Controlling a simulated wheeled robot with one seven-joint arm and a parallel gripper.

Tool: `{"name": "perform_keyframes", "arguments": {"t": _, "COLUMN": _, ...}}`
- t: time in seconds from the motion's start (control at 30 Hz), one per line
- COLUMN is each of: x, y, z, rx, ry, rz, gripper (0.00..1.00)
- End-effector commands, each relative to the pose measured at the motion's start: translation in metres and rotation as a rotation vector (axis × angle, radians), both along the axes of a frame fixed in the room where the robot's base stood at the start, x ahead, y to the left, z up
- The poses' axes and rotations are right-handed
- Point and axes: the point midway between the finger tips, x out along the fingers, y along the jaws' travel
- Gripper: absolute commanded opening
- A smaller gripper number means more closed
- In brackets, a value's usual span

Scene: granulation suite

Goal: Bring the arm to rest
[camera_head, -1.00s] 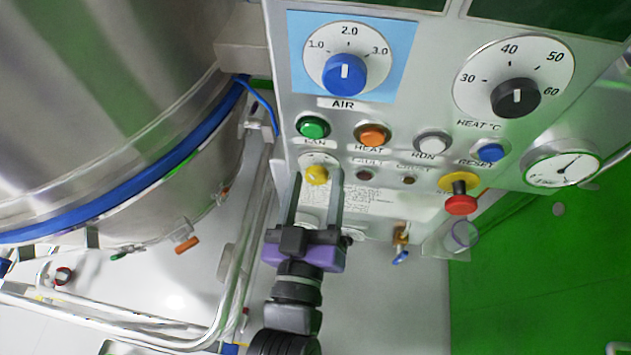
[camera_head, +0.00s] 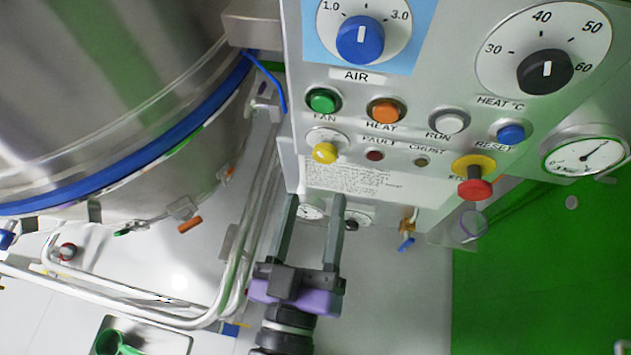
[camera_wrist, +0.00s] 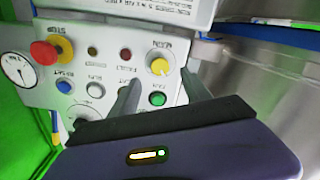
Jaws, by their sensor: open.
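My gripper (camera_head: 315,202) is open and empty in the head view, its two fingers pointing up toward the lower edge of the control panel (camera_head: 420,95). It sits below the yellow knob (camera_head: 325,153), apart from it in the picture. In the wrist view the fingers (camera_wrist: 163,92) reach toward the panel, with the yellow knob (camera_wrist: 160,66) and the green button (camera_wrist: 157,99) beyond them. Nothing is between the fingers.
A steel vessel (camera_head: 110,90) with a blue band fills the left. Bent steel pipes (camera_head: 225,270) run left of my arm. A red emergency button (camera_head: 474,188) and a gauge (camera_head: 585,155) stick out at right. Green floor (camera_head: 545,270) at lower right looks clear.

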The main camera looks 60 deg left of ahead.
Motion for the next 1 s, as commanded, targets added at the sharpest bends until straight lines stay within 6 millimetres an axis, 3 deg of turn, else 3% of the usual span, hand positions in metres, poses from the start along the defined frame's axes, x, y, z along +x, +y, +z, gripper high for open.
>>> {"name": "perform_keyframes", "arguments": {"t": 0.57, "x": 0.0, "y": 0.0, "z": 0.001, "rx": 0.002, "ry": 0.001, "rz": 0.0, "gripper": 0.56}}
{"name": "perform_keyframes", "arguments": {"t": 0.73, "x": -0.004, "y": -0.001, "z": 0.021, "rx": 0.102, "ry": 0.007, "rz": 0.025, "gripper": 0.56}}
{"name": "perform_keyframes", "arguments": {"t": 0.87, "x": 0.007, "y": -0.041, "z": 0.016, "rx": 0.177, "ry": 0.066, "rz": -0.028, "gripper": 0.56}}
{"name": "perform_keyframes", "arguments": {"t": 1.0, "x": 0.024, "y": -0.102, "z": 0.002, "rx": 0.228, "ry": 0.133, "rz": -0.149, "gripper": 0.56}}
